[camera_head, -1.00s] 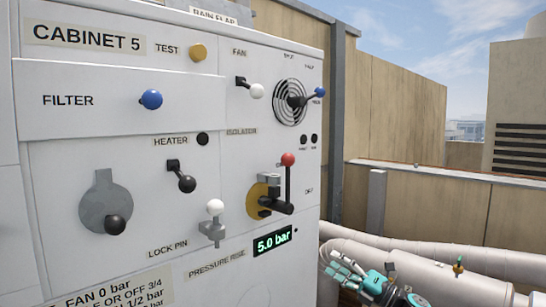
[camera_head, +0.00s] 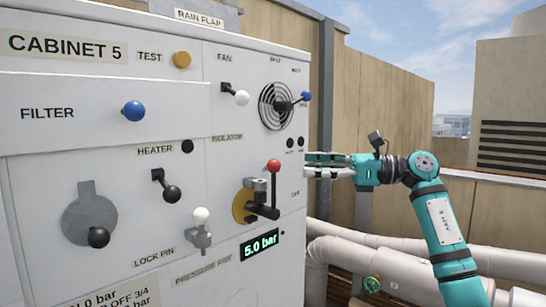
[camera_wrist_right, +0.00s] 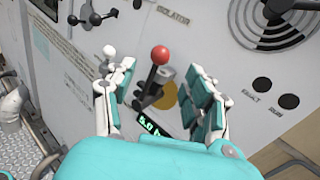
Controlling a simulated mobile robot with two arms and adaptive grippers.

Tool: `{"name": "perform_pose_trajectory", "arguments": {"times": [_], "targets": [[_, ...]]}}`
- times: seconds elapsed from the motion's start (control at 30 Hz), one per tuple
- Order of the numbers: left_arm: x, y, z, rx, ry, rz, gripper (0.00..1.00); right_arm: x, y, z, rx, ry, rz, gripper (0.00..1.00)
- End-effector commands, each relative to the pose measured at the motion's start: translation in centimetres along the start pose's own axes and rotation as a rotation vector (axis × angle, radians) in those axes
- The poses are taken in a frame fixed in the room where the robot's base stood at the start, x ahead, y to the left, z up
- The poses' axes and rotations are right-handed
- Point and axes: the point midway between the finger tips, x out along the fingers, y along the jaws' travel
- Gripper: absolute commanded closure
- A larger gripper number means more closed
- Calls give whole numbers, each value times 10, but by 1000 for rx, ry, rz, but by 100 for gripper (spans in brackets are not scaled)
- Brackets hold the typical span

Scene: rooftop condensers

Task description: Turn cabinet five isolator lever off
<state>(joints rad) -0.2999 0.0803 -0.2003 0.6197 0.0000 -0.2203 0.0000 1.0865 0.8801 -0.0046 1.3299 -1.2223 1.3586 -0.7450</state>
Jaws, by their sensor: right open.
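The isolator lever (camera_head: 274,187) stands upright with a red ball knob on the front of cabinet 5 (camera_head: 140,75), over a yellow plate (camera_head: 240,207) below the ISOLATOR label. My right gripper (camera_head: 308,166) is open and empty, just right of the red knob in the head view, at about its height. In the right wrist view the red knob (camera_wrist_right: 160,55) shows between the spread fingers (camera_wrist_right: 165,95), farther off than the fingertips; I see no contact. My left gripper is in no frame.
A lock pin with a white knob (camera_head: 201,214) sits left of the lever, and a green display (camera_head: 260,245) reads 5.0 bar below it. Large pipes (camera_head: 400,255) run at the lower right.

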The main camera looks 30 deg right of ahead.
Motion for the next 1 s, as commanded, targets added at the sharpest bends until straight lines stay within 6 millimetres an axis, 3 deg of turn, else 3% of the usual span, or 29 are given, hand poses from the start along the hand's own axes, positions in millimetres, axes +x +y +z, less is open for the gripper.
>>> {"name": "perform_pose_trajectory", "arguments": {"times": [0.2,0.4,0.6,0.87,1.0], "targets": [[-20,-1,-3,0,1,0,60,49,0,4,2,-2,4,47],[-30,-1,-4,0,2,0,60,78,0,2,2,-1,2,47],[-33,-1,-4,0,2,0,60,90,0,0,1,-1,0,47],[-32,-1,-4,0,2,0,60,91,0,0,1,-1,-1,47],[-32,-1,-4,0,2,0,60,91,0,0,1,-1,0,65]]}}
